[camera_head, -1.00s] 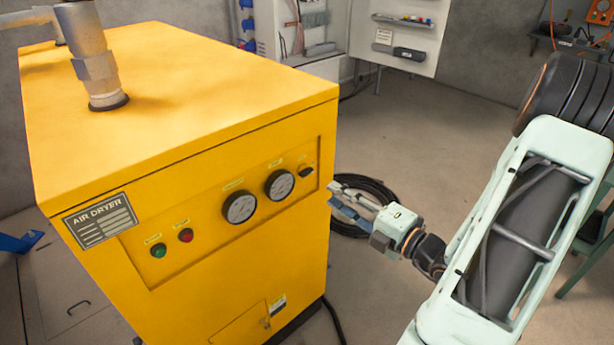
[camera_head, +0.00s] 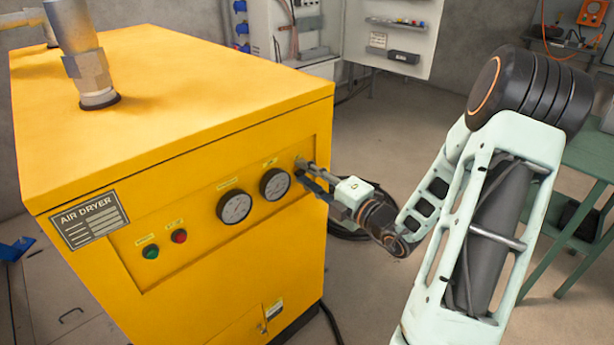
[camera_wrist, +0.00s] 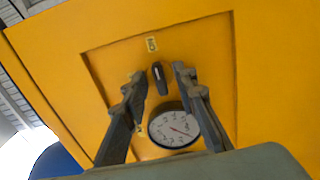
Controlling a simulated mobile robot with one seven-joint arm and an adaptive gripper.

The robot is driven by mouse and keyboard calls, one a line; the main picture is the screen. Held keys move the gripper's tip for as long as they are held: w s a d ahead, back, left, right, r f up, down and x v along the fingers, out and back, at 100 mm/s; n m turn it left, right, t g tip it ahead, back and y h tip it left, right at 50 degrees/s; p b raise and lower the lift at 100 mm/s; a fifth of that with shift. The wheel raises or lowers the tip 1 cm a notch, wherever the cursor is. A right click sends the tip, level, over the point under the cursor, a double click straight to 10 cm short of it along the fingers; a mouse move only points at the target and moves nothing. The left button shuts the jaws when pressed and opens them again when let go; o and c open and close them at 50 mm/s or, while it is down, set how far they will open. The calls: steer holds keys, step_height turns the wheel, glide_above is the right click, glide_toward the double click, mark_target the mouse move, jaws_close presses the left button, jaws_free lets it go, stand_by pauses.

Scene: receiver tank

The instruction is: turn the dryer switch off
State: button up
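The yellow air dryer (camera_head: 165,190) stands at the left of the head view with its front panel facing my arm. The dryer switch is a dark rotary knob (camera_wrist: 160,78) with a pale line on it, below a small label in the wrist view. In the head view my gripper largely hides it. My gripper (camera_head: 303,172) is at the right end of the panel. In the wrist view the gripper (camera_wrist: 158,74) is open, with one finger on each side of the knob and a gap visible on both sides.
A round gauge (camera_wrist: 174,129) sits close to the knob, between the fingers in the wrist view. A second gauge (camera_head: 234,207), a red button (camera_head: 179,236) and a green button (camera_head: 150,252) are further left on the panel. A green table (camera_head: 590,150) stands at the right.

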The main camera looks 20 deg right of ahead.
jaws_close()
steer(key=shift+n, duration=0.3)
steer(key=n+p, duration=0.1)
steer(key=n, duration=0.6)
steer(key=shift+p, duration=0.4)
steer(key=n+b, duration=0.1)
steer(key=n, duration=0.4)
steer(key=shift+f, duration=0.15)
steer(key=n+b, duration=0.3)
steer(key=n, duration=0.2)
steer(key=shift+n, duration=0.3)
